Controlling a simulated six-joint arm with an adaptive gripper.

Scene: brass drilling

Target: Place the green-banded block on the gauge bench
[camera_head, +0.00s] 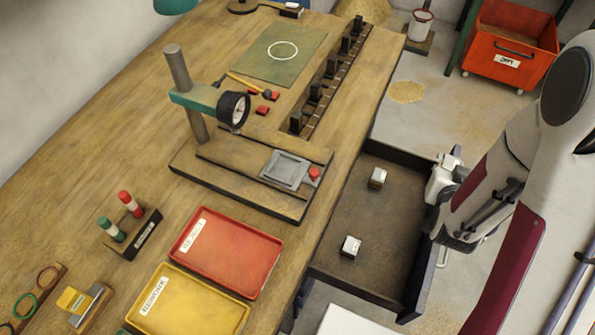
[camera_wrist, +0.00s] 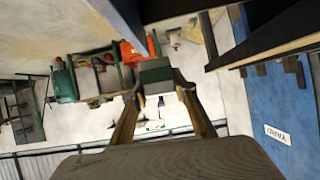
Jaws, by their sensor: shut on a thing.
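My gripper (camera_wrist: 157,92) is shut on a small grey block (camera_wrist: 155,72), which sits between its two fingertips in the wrist view. In the head view, my gripper (camera_head: 441,185) is at the right edge of the open drawer, and the held block cannot be made out clearly there. The likely gauge bench is the wooden stand (camera_head: 230,178) on the table, with a dial gauge (camera_head: 233,110) on a post and a grey square plate (camera_head: 286,170) beside a red button. My gripper is well right of it.
Two small light-topped blocks (camera_head: 377,178) (camera_head: 350,246) lie in the dark drawer (camera_head: 390,235). A red tray (camera_head: 228,251) and a yellow tray (camera_head: 190,305) lie in front of the stand. A dark rack (camera_head: 333,80) lines the table's right edge. An orange bin (camera_head: 510,45) stands behind.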

